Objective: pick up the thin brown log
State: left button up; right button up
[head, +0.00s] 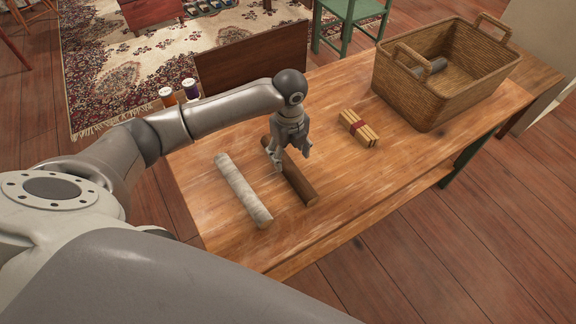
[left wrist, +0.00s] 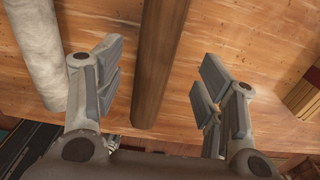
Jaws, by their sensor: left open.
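The thin brown log (head: 300,182) lies on the wooden table, and its far end is partly hidden by my left gripper in the head view. My left gripper (head: 289,157) is over the log's far part, pointing down. In the left wrist view the log (left wrist: 160,62) runs between the spread fingers of the left gripper (left wrist: 158,85); it is nearer the left-hand finger in the picture. The fingers are open, and I see no grip on the log. My right gripper is not in view.
A thicker whitish log (head: 243,191) lies just left of the brown one. A tied bundle of sticks (head: 357,128) lies to the right. A wicker basket (head: 432,104) with a dark cylinder inside stands at the table's far right. The table (head: 345,195) is clear in front.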

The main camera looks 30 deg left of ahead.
aim_at(288, 164)
pick_arm(q)
jog(key=shift+f, duration=0.35)
jog(key=f, duration=0.3)
jog(key=shift+s+a+f, duration=0.1)
jog(key=shift+s+f, duration=0.1)
jog(key=shift+f, duration=0.1)
jog(key=shift+f+p, duration=0.3)
jog(key=shift+f, duration=0.35)
jog(key=shift+w, duration=0.1)
jog(key=c, duration=1.3)
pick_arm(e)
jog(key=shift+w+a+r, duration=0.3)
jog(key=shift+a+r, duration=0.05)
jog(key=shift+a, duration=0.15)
